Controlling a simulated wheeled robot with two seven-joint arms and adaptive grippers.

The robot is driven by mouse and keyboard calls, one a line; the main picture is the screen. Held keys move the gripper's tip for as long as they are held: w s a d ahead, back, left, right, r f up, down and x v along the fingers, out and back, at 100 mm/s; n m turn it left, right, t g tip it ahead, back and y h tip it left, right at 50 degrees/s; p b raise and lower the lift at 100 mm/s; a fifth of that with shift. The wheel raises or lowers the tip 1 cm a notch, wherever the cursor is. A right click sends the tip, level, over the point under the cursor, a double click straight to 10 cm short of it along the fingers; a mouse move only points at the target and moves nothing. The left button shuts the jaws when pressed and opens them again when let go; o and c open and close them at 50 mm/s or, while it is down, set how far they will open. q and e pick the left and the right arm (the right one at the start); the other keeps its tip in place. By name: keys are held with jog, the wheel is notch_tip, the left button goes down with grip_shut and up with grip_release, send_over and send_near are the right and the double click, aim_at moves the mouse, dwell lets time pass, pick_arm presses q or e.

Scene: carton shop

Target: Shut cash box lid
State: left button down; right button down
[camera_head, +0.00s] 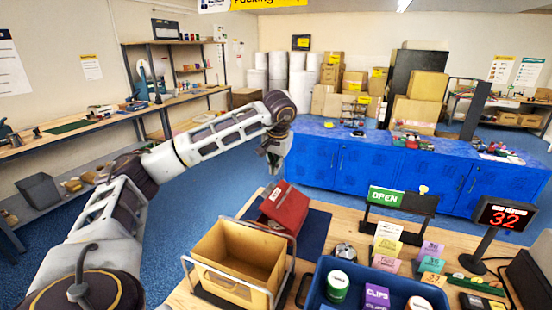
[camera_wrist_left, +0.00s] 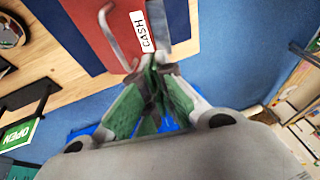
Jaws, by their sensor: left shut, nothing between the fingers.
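The red cash box (camera_head: 287,209) sits on a dark blue mat (camera_head: 314,232) near the far left part of the wooden counter. Its red panel with a white "CASH" label (camera_wrist_left: 148,31) and a metal handle also shows in the left wrist view. Its lid seems raised at a slant, but I cannot tell the exact angle. My left gripper (camera_head: 273,168) is above and just beyond the box in the head view, pointing down. Its fingers (camera_wrist_left: 154,66) are shut and empty, close to the labelled edge; contact is unclear. My right gripper is not in view.
An open tan bin (camera_head: 240,246) in a metal frame stands in front of the box. A blue tray (camera_head: 330,264) with several goods, small price cards and the "OPEN" sign (camera_head: 387,199) are to the right. Free floor lies beyond the counter.

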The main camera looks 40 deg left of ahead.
pick_arm(q)
send_over(270, 186)
jog(key=d, duration=0.2)
jog(key=f, duration=0.4)
jog(key=shift+s+f, duration=0.1)
jog(key=shift+s, duration=0.3)
jog(key=shift+s+a+f, duration=0.15)
jog(key=shift+a+f, duration=0.25)
jog(key=shift+f, duration=0.4)
jog(key=shift+a+f, duration=0.1)
jog(key=shift+f, duration=0.1)
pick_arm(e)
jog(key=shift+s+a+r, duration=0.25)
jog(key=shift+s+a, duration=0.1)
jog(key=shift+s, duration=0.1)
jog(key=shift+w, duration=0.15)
pick_arm(q)
jog(key=shift+f, duration=0.1)
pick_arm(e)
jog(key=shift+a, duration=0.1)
